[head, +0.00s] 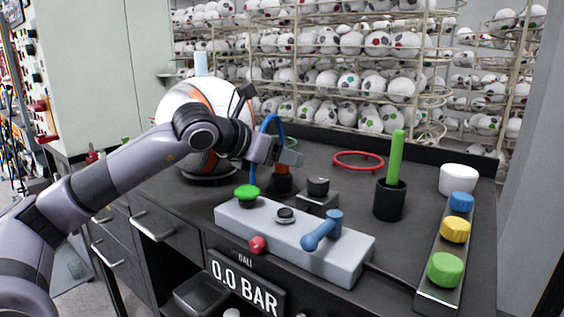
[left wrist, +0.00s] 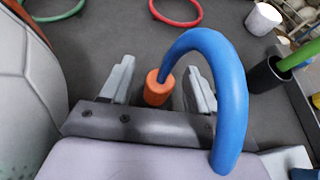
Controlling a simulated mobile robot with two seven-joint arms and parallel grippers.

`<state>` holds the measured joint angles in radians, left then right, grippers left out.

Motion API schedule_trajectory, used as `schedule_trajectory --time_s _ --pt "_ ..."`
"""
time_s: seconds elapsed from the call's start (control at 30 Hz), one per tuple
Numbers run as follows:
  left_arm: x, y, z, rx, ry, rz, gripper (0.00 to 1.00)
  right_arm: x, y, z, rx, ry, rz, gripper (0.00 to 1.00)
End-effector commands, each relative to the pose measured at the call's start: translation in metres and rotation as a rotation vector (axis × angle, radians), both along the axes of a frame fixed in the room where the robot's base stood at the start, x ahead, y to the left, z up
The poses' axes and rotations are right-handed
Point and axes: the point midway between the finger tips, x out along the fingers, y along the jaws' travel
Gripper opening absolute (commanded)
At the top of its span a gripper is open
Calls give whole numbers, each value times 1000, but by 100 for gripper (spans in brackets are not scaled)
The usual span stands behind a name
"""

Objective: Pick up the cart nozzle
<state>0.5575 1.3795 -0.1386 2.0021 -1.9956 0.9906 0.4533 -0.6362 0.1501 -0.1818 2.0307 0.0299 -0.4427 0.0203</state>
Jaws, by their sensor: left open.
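The cart nozzle (head: 283,169) is a small orange cylinder with a blue hose (head: 266,124), standing in a dark holder (head: 281,185) on the bench. In the left wrist view the orange nozzle (left wrist: 157,92) sits between the two open fingers of my left gripper (left wrist: 158,66), with a gap on both sides. The blue hose (left wrist: 232,85) arcs up from it and over to the right. In the head view my left gripper (head: 288,157) is at the nozzle and partly hides it. My right gripper is not in view.
A white ball (head: 178,104) stands left, behind my left arm. A grey control box (head: 285,238) with a blue lever is in front. A black cup (head: 389,200) holds a green stick. A button strip (head: 437,270) is right. A red ring (head: 358,161) lies at the back.

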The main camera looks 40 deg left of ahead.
Motion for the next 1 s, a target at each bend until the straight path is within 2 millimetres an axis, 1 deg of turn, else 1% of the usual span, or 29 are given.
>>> schedule_trajectory --time_s 0.1,0.3,0.33,0.37,0.4,0.47,0.5,0.83,1.0 --pt "3 -1 -1 1 -1 0 61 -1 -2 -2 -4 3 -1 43" --pt "3 0 -2 2 0 0 61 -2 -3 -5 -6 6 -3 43" --pt "3 0 -2 2 0 0 57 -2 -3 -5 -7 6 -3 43" --pt "3 0 -2 2 0 0 48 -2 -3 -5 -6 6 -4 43" --pt "3 0 -2 2 0 0 35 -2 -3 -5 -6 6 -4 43" --pt "3 0 -2 2 0 0 15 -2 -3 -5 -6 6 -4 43" --pt "3 0 -2 2 0 0 2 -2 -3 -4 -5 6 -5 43" --pt "3 0 0 2 -2 0 2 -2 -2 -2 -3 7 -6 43" --pt "3 0 9 1 -4 0 2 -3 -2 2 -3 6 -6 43"
